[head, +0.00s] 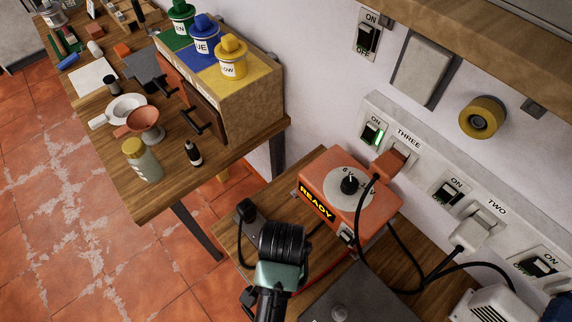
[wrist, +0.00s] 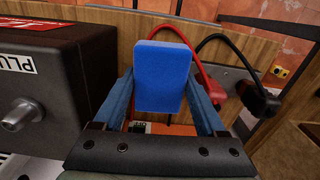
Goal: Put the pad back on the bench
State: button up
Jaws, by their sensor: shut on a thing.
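A blue, flat, rounded rectangular pad (wrist: 163,72) stands upright in the middle of the wrist view. My gripper (wrist: 162,92) has one blue finger on each side of it and is shut on it. In the head view, my arm comes up from the bottom edge in front of the lower right bench; I cannot make out the pad or the fingertips there. A wooden bench (head: 150,205) with paint tins and tools runs along the upper left. A lower wooden bench top (head: 232,243) carries an orange unit marked READY (head: 340,190).
On the long bench stand a pale bottle with a yellow cap (head: 142,160), a small dark bottle (head: 193,153) and an orange funnel (head: 146,122). A dark box (wrist: 60,90) is close left of my gripper. Red (wrist: 217,92) and black (wrist: 258,98) clamps with cables are close right.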

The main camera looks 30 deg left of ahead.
jog(key=shift+w+a, duration=0.1)
jog(key=shift+a, duration=0.05)
jog(key=shift+f+p, duration=0.5)
jog(key=shift+f, duration=4.3)
jog(key=shift+f, duration=0.2)
jog(key=o, duration=1.2)
jog(key=shift+o, duration=0.2)
jog(key=shift+f+b, duration=0.15)
jog(key=shift+b, duration=0.4)
jog(key=r, duration=1.3)
jog(key=shift+d+r+b, duration=0.15)
jog(key=shift+d+b, duration=0.15)
jog(key=shift+d, duration=0.05)
